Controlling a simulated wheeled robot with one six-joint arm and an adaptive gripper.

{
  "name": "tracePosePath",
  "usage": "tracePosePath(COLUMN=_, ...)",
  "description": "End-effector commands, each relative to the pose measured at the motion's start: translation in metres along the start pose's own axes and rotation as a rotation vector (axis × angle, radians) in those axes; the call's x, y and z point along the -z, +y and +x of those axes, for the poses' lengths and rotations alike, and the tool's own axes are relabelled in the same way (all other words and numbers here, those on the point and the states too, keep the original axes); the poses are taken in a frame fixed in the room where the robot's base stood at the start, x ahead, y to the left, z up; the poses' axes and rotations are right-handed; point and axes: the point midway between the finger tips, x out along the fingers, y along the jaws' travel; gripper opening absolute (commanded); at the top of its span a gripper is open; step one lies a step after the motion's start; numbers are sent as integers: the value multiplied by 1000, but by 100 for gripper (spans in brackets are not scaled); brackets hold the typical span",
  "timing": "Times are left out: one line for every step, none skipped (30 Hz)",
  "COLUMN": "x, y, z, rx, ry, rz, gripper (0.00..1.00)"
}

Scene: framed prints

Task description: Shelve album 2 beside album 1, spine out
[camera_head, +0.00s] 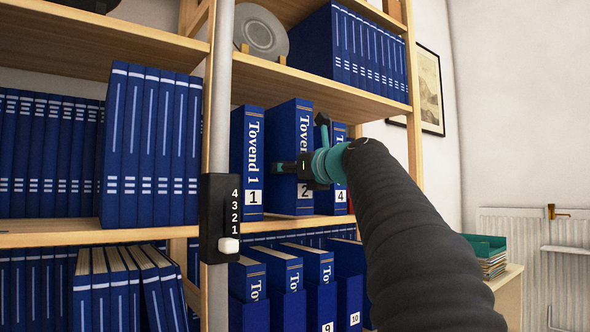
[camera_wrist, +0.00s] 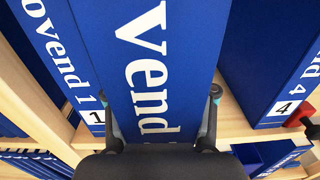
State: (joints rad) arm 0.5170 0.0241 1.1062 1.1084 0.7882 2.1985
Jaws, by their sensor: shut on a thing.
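Album 2 (camera_head: 281,135) is a blue binder upright in the row on the middle shelf, its lettered, numbered spine facing out. My gripper (camera_head: 304,168) is shut on it, and the arm covers part of its spine. In the wrist view, the fingers (camera_wrist: 160,104) lie along both sides of album 2 (camera_wrist: 110,60). Album 1 (camera_head: 240,165) stands upright directly to its left, spine out; it also shows in the wrist view (camera_wrist: 50,50). Album 2 looks taller in the picture than album 1. Whether its base touches the board is hard to tell.
Album 4 (camera_head: 335,197) stands to the right, with a gap between it and album 2 in the wrist view. A small red object (camera_wrist: 300,115) is by album 4. A grey upright post (camera_head: 218,90) with a numbered black box (camera_head: 218,245) stands at left. More binders fill the other shelves.

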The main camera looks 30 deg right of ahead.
Motion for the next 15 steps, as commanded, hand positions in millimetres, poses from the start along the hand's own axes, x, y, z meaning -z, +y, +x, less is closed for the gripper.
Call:
tracePosePath(x=-2, y=0, z=3, rx=0, ry=-3, rz=-1, gripper=0)
tracePosePath(x=-1, y=0, z=5, rx=1, ry=-3, rz=-1, gripper=0)
tracePosePath(x=-1, y=0, z=7, rx=1, ry=-3, rz=-1, gripper=0)
tracePosePath(x=-1, y=1, z=9, rx=0, ry=-3, rz=-1, gripper=0)
tracePosePath(x=-1, y=1, z=11, rx=0, ry=-4, rz=-1, gripper=0)
tracePosePath(x=-2, y=1, z=13, rx=0, ry=-4, rz=-1, gripper=0)
tracePosePath(x=-2, y=1, z=15, rx=-1, ry=-4, rz=-1, gripper=0)
tracePosePath(x=-1, y=1, z=17, rx=-1, ry=-3, rz=-1, gripper=0)
tracePosePath(x=-1, y=1, z=20, rx=-1, ry=-3, rz=-1, gripper=0)
tracePosePath(x=-1, y=1, z=22, rx=0, ry=-2, rz=-1, gripper=0)
tracePosePath(x=-1, y=1, z=23, rx=0, ry=-2, rz=-1, gripper=0)
tracePosePath(x=-1, y=1, z=25, rx=0, ry=-3, rz=-1, gripper=0)
tracePosePath(x=-1, y=1, z=27, rx=0, ry=-4, rz=-1, gripper=0)
tracePosePath(x=-1, y=1, z=29, rx=0, ry=-4, rz=-1, gripper=0)
tracePosePath(x=-1, y=1, z=32, rx=0, ry=-4, rz=0, gripper=0)
